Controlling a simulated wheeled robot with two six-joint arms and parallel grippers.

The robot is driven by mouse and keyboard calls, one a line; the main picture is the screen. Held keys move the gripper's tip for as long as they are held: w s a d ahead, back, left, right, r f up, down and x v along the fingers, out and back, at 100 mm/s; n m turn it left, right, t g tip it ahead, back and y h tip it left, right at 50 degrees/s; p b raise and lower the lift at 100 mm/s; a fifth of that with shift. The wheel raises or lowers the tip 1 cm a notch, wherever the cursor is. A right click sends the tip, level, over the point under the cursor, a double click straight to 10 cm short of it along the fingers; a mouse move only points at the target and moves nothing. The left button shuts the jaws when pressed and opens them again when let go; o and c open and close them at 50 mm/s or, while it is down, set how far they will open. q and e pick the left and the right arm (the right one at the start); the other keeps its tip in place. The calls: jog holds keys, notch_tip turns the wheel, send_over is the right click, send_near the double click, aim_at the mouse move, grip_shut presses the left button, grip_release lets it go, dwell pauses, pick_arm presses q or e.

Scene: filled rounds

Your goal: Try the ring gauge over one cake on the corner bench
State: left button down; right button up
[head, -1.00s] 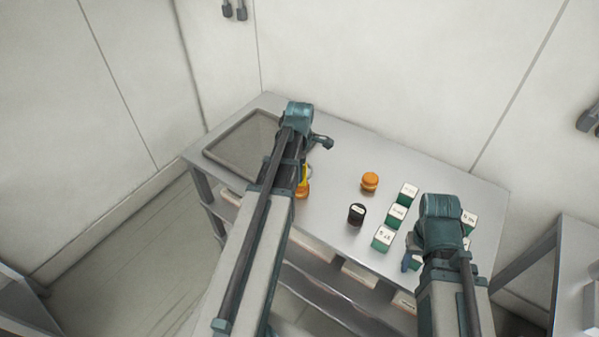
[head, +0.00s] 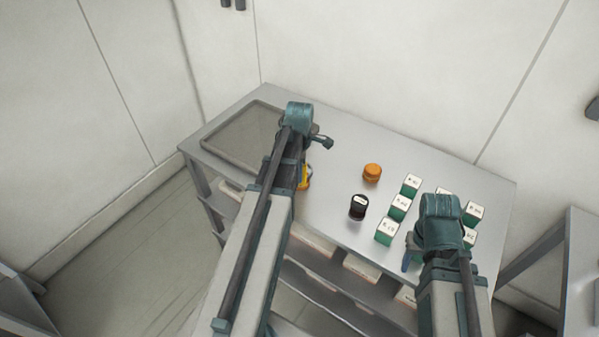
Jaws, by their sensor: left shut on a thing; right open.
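My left gripper (head: 303,176) is low over the front middle of the steel bench (head: 340,160), mostly hidden behind my own arm. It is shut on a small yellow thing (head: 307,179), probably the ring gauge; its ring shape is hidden. Whether a cake is under or inside it I cannot tell. One orange-brown round cake (head: 372,172) stands in the open on the bench, to the right of the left gripper and apart from it. My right gripper (head: 407,258) is open near the bench's front right, largely hidden behind its wrist; I see nothing in it.
Several green blocks with white lettered tops (head: 386,229) stand at the right, close to my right arm. An empty grey tray (head: 228,142) lies at the left. Walls close off the bench's back.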

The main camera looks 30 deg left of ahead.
pick_arm(q)
jog(key=shift+f+b, duration=2.45)
dwell(0.4)
dwell(0.7)
jog(key=shift+c, duration=0.9)
grip_release()
jog(key=shift+r, duration=0.15)
notch_tip(320, 180, up, 7)
jog(key=p, duration=0.7)
